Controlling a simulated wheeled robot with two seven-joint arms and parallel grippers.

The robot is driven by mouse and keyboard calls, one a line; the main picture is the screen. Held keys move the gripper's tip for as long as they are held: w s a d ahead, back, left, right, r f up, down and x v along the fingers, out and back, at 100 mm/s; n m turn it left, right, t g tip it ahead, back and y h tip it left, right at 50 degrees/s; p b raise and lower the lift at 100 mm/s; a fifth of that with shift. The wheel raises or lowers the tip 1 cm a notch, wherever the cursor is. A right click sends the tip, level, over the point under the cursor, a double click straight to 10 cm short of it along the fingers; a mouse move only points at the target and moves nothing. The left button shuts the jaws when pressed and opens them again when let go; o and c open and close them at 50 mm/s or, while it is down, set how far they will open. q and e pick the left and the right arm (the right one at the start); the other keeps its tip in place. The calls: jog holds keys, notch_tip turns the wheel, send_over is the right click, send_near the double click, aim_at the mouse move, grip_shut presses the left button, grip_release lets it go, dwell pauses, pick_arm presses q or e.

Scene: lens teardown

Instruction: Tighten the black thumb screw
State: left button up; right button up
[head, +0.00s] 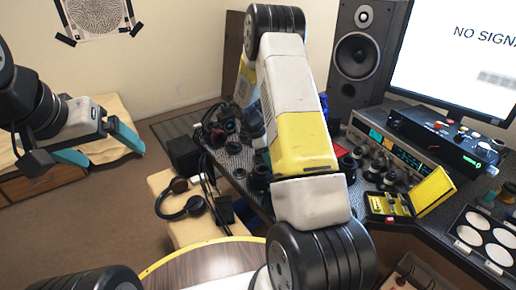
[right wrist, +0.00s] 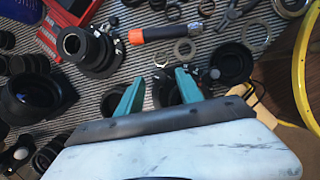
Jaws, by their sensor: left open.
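My left gripper (head: 115,158) is open and empty in the head view, its teal fingers apart over the floor, left of the desk. My right gripper (right wrist: 154,97) shows in the right wrist view with its two teal fingers apart, pointing at the desk mat. A dark round part (right wrist: 164,90) shows between and beyond these fingers; I cannot tell whether they touch it. In the head view my own right arm hides the right gripper and much of the desk. I cannot pick out the black thumb screw for certain in either view.
Black lens parts (right wrist: 82,48), metal rings (right wrist: 184,49) and an orange-tipped tool (right wrist: 150,34) lie on the striped mat. Headphones (head: 183,205) rest beside the desk. A yellow case (head: 436,190), a speaker (head: 357,55) and a monitor (head: 450,60) stand at right.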

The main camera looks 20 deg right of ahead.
jog(key=s+v, duration=0.1)
jog(key=v, duration=0.6)
jog(key=shift+w+r, duration=0.4)
jog(key=shift+w, duration=0.15)
jog(key=shift+a, duration=0.1)
